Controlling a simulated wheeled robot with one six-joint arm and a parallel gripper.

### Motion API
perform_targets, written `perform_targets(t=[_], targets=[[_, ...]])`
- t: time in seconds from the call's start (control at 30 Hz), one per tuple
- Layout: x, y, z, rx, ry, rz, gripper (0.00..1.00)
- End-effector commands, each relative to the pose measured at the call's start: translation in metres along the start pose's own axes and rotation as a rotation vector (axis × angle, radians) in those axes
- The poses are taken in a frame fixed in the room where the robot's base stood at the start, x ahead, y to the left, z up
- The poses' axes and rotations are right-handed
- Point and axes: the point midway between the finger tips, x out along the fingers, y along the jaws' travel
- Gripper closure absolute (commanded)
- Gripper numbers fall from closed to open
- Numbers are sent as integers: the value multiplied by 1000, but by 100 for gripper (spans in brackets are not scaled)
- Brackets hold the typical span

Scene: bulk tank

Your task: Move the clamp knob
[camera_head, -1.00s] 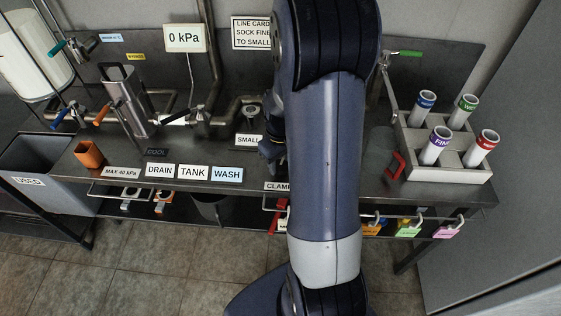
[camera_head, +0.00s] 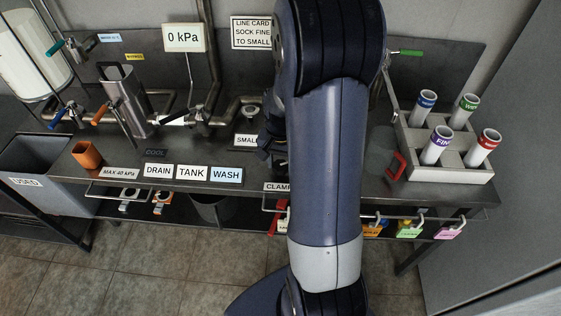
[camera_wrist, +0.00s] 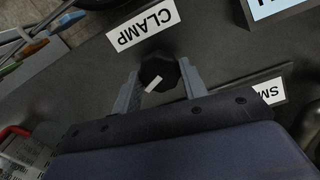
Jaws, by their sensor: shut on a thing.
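The clamp knob (camera_wrist: 158,70) is a black, many-sided knob with a white pointer mark. In the wrist view it sits between the two grey fingers of my gripper (camera_wrist: 160,82), which are shut on it. The white CLAMP label (camera_wrist: 144,24) lies just beyond the knob on the dark bench. In the head view my arm hides the knob and most of the gripper; part of my gripper (camera_head: 268,142) shows at the arm's left edge. The CLAMP label (camera_head: 277,187) is partly covered there.
A rack (camera_head: 445,160) with several colour-banded tubes stands at the right of the bench. A gauge sign (camera_head: 184,37) reads 0 kPa. DRAIN, TANK and WASH labels line the front edge, with an orange cup (camera_head: 87,154) at left. Coloured tags hang below the bench.

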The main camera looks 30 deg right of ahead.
Motion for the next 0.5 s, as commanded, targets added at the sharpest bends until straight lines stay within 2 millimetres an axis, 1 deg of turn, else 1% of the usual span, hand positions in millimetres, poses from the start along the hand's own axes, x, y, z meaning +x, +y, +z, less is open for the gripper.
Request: perform_targets(t=[0.2, 0.5], targets=[[0, 0, 0, 109, 0, 0, 82], [0, 0, 0, 172, 1, 0, 82]])
